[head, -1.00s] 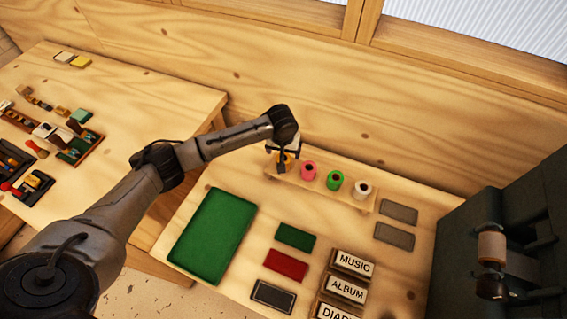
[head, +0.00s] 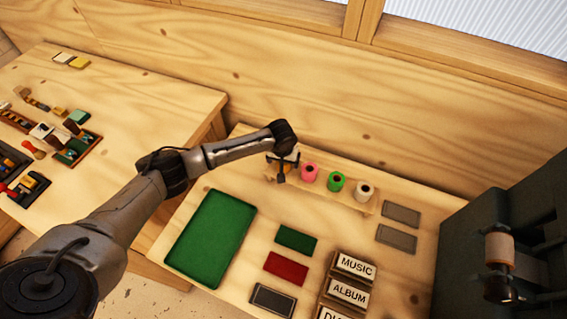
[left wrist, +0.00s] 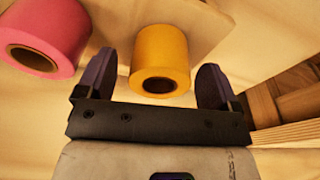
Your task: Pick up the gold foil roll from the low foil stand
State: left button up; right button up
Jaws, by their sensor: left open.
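The gold foil roll (left wrist: 160,58) stands between the two open fingers of my left gripper (left wrist: 155,85) in the left wrist view, with a gap visible on each side. In the head view the left gripper (head: 282,168) is over the left end of the low foil stand (head: 325,190), and the gold roll (head: 271,166) is partly hidden behind it. On the stand, a pink roll (head: 309,172), a green roll (head: 336,182) and a white roll (head: 364,191) stand in a row to the right of the gold one. My right gripper does not show.
The pink roll also shows close beside the left finger in the left wrist view (left wrist: 45,35). A green mat (head: 210,240), colored cards (head: 296,238) and labelled blocks (head: 350,292) lie in front of the stand. A dark machine (head: 500,240) stands at right. A wooden wall rises behind.

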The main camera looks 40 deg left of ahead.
pick_arm(q)
jog(key=shift+c, duration=0.3)
jog(key=c, duration=1)
jog(key=shift+r, duration=0.1)
